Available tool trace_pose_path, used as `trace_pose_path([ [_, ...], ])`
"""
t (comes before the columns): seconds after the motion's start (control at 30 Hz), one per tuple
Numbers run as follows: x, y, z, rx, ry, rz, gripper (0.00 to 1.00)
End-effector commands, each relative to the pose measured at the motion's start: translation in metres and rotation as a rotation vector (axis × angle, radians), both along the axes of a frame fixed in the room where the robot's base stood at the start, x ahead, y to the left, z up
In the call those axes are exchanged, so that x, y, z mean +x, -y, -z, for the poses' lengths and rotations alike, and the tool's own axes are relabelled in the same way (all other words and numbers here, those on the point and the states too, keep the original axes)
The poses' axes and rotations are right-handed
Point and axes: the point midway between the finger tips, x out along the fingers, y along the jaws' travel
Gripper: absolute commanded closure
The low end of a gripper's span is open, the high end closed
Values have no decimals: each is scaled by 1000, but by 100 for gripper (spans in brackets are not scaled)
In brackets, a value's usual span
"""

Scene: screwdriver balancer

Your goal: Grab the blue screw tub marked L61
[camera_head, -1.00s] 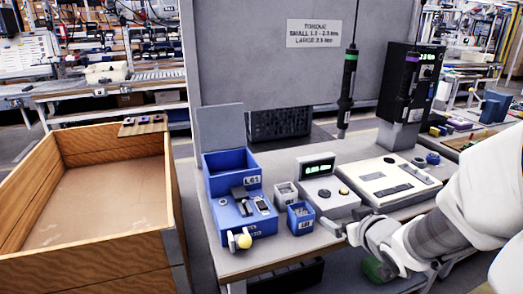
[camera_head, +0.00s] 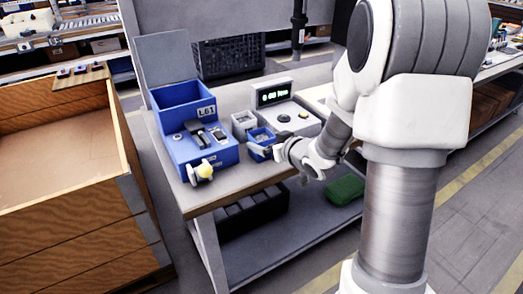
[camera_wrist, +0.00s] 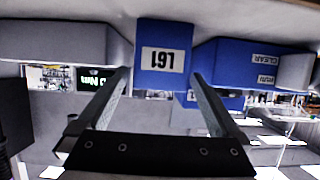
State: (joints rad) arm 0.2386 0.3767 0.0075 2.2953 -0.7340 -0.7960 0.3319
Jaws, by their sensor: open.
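The small blue screw tub (camera_head: 262,137) stands on the bench front in the head view, between the large blue bin unit and the torque display box. In the wrist view, which is upside down, the tub (camera_wrist: 164,72) has a white label reading L61. My gripper (camera_wrist: 160,78) is open, with one fingertip at each side of the tub's near face. I cannot tell whether they touch it. In the head view my gripper (camera_head: 268,149) is right in front of the tub and hides part of it.
A grey tub (camera_head: 243,122) and the display box (camera_head: 288,110) are close by. A wooden crate (camera_head: 125,160) stands left of the bench.

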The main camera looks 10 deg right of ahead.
Motion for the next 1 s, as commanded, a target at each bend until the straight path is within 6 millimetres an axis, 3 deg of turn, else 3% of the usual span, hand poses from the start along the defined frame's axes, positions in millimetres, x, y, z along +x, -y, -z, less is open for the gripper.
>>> trace_pose_path([
  [0.23, 17, -6, 6, -1, 0, -1, 0],
  [0.5, 51, -18, 15, 0, -1, -1, 0],
  [0.8, 56, -19, 15, 0, 0, 0, 0],
  [1.0, 55, -19, 15, 0, 0, 0, 34],
])
